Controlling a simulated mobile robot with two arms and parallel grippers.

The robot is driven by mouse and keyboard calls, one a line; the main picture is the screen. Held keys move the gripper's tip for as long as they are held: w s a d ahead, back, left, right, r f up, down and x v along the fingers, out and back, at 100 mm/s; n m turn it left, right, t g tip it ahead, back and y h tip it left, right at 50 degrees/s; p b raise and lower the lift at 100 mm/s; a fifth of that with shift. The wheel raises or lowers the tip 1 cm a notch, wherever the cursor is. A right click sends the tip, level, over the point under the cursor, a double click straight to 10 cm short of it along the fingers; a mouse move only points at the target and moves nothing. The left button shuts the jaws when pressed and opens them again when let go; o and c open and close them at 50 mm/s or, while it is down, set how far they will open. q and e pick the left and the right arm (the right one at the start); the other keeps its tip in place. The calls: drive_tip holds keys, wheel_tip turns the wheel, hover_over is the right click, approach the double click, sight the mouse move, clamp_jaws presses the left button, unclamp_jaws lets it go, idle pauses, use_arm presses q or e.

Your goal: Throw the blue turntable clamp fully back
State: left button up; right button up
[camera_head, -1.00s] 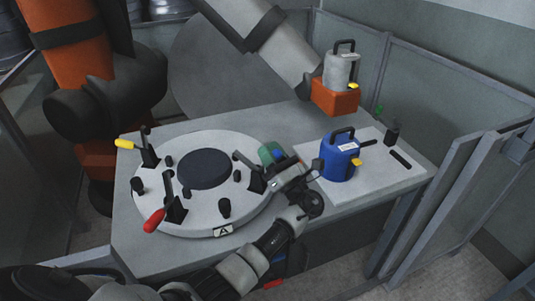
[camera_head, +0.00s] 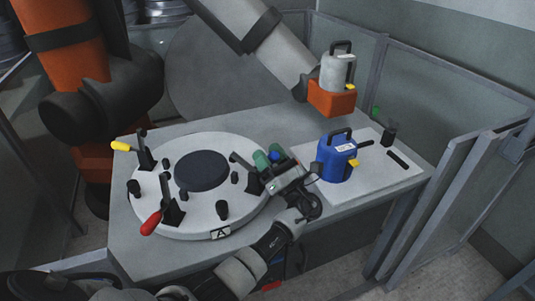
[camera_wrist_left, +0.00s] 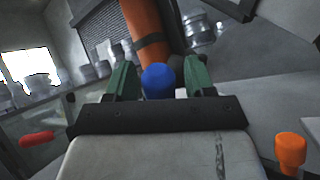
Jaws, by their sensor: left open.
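The turntable (camera_head: 218,150) is a round pale disc on the grey table. The blue turntable clamp shows its black body (camera_head: 253,186) at the disc's right edge. In the left wrist view the blue handle (camera_wrist_left: 158,82) stands between the two green fingers of my left gripper (camera_wrist_left: 160,82). The fingers are open, with a gap visible on each side of the handle. My gripper's body hides part of the clamp in the head view. My right gripper is not in view.
Yellow-handled (camera_head: 121,146) and red-handled (camera_head: 151,222) clamps stand on the disc's left side. A blue canister (camera_head: 335,160) stands on a white board right of my gripper. Mesh panels (camera_head: 440,110) border the right.

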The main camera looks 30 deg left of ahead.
use_arm(q)
drive_tip(key=b+v, duration=0.3)
drive_tip(key=v, duration=0.7)
drive_tip(key=shift+d+f, duration=0.15)
drive_tip(key=shift+s, duration=0.1)
